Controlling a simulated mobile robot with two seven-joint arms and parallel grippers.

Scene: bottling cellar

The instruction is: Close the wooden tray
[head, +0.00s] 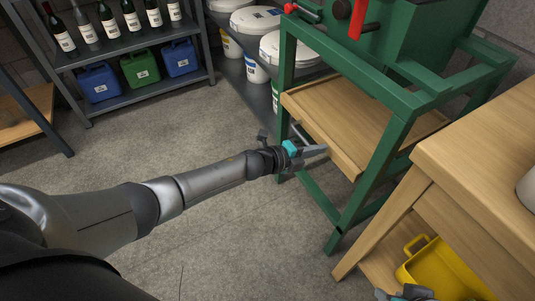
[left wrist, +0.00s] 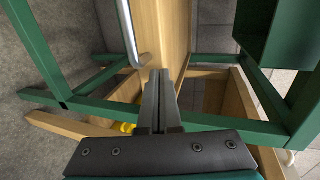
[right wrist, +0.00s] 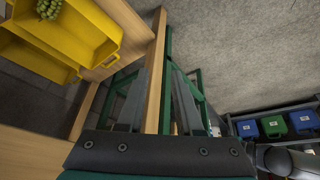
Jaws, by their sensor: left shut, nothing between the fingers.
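The wooden tray (head: 352,108) sits in the green frame under the green machine. Its front board stands out past the near green legs. A metal bar handle (head: 301,136) runs along that front. In the left wrist view the tray (left wrist: 174,30) lies ahead, with the handle (left wrist: 129,32) left of the fingertips. My left gripper (head: 322,152) is shut and empty, close to the tray's front board; I cannot tell whether it touches. My right gripper (right wrist: 160,75) is open, low at the bottom of the head view. A wooden bench leg shows between its fingers.
A wooden bench (head: 480,140) stands at right, with a yellow bin (head: 440,272) on its lower shelf. The green frame's legs (head: 365,205) flank the tray. A dark shelf (head: 150,93) with bottles and jerrycans stands at the back left. The middle floor is clear.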

